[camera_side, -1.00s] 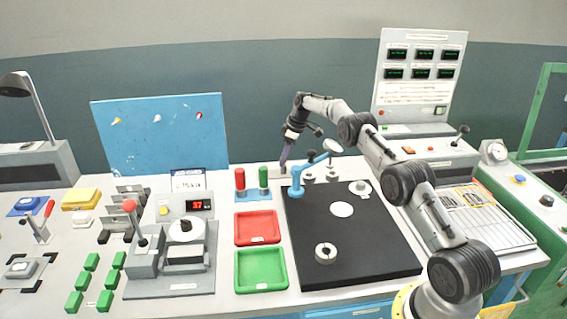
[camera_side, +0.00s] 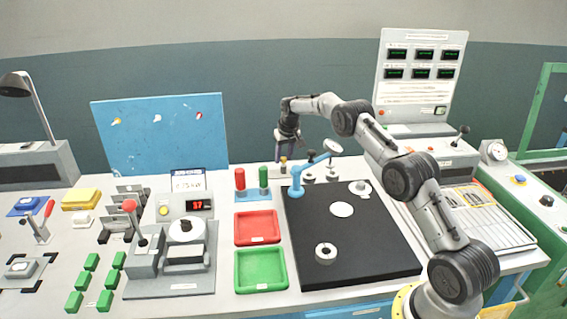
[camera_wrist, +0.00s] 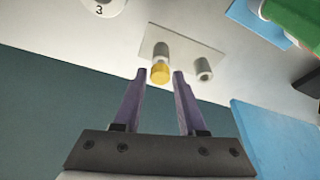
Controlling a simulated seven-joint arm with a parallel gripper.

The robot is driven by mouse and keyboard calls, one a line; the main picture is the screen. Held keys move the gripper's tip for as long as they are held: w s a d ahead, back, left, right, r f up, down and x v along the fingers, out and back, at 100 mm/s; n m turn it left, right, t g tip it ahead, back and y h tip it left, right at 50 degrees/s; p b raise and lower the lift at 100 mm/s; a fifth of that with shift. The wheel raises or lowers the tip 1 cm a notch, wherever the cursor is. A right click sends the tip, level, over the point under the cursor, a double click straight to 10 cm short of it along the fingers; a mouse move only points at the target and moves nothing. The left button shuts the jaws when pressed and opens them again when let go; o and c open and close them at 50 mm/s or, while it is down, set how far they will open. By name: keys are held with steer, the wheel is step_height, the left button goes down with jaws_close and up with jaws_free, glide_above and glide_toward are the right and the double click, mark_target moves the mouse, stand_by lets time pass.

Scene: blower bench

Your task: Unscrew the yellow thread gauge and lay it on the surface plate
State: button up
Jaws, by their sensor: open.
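The yellow thread gauge (camera_wrist: 160,73) sits on the end of a grey post (camera_wrist: 161,50) in the wrist view. In the side view the gauge (camera_side: 283,159) is a small yellow spot under my gripper, at the back of the bench. My gripper (camera_wrist: 160,79) is open, with its two purple fingers on either side of the gauge and a visible gap to each. Its fingers also show in the side view (camera_side: 284,152), pointing down. The black plate (camera_side: 378,249), likely the surface plate, lies in front, carrying a white disc and a ring.
A second grey post (camera_wrist: 204,70) stands beside the gauge's post on the same pale base (camera_wrist: 183,46). A blue stand with an arm (camera_side: 297,184) is close in front of my gripper. Red (camera_side: 240,180) and green (camera_side: 263,177) cylinders stand to its left.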

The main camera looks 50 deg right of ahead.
steer(key=m+g+h, duration=0.1)
steer(key=m, duration=0.3)
steer(key=shift+w+m, duration=0.1)
steer(key=shift+m, duration=0.3)
steer(key=m+g, duration=0.1)
steer(key=m, duration=0.4)
steer(key=shift+h, duration=0.4)
steer(key=shift+a, duration=0.1)
jaws_close()
steer(key=shift+r, duration=0.1)
steer(key=shift+n, duration=1)
steer(key=n, duration=0.2)
steer(key=n+t+y, duration=0.1)
steer(key=n, duration=0.2)
steer(key=shift+w+t, duration=0.1)
steer(key=shift+t, duration=0.2)
steer(key=shift+a, duration=0.1)
